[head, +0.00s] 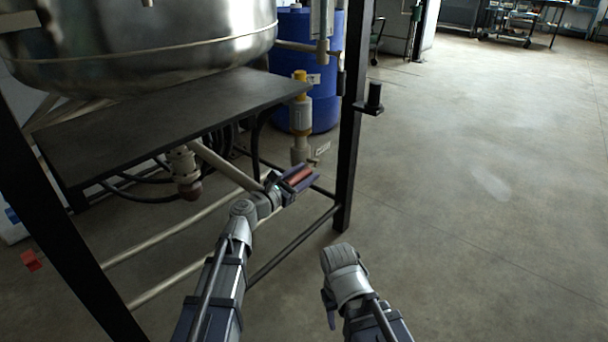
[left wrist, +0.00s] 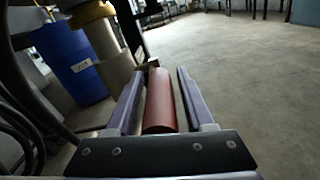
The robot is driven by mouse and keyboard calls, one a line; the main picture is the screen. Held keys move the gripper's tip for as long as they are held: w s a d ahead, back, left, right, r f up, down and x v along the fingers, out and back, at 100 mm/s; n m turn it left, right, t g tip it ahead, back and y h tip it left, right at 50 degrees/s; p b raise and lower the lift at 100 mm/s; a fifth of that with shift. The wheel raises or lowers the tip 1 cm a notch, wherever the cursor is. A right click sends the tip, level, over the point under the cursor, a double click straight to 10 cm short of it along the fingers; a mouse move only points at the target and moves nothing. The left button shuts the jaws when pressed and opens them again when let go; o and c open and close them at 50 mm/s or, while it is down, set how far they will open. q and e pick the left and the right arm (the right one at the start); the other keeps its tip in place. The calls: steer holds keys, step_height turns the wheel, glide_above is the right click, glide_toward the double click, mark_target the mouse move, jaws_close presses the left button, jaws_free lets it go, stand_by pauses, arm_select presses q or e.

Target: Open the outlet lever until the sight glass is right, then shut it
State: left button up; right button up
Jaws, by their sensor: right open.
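A red cylindrical grip (head: 298,178), which looks like the outlet lever's handle, lies below the pale valve body under the table's right corner. It also shows in the left wrist view (left wrist: 160,102). My left gripper (head: 296,180) has its fingers on either side of the grip, with a narrow gap showing on both sides. The lever's root is hidden. A pale upright fitting (head: 301,115) with a yellow collar stands above; I cannot tell whether it is the sight glass, nor read a level. My right gripper (head: 328,308) is low in the middle, open and empty, away from the lever.
A steel vessel (head: 150,45) stands over a dark table (head: 160,125). A black frame post (head: 351,130) rises right of the lever. A blue drum (head: 323,105) is behind. A lower valve (head: 184,170) and hoses hang under the table. The floor to the right is clear.

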arm_select(q)
jaws_close()
stand_by(1.1)
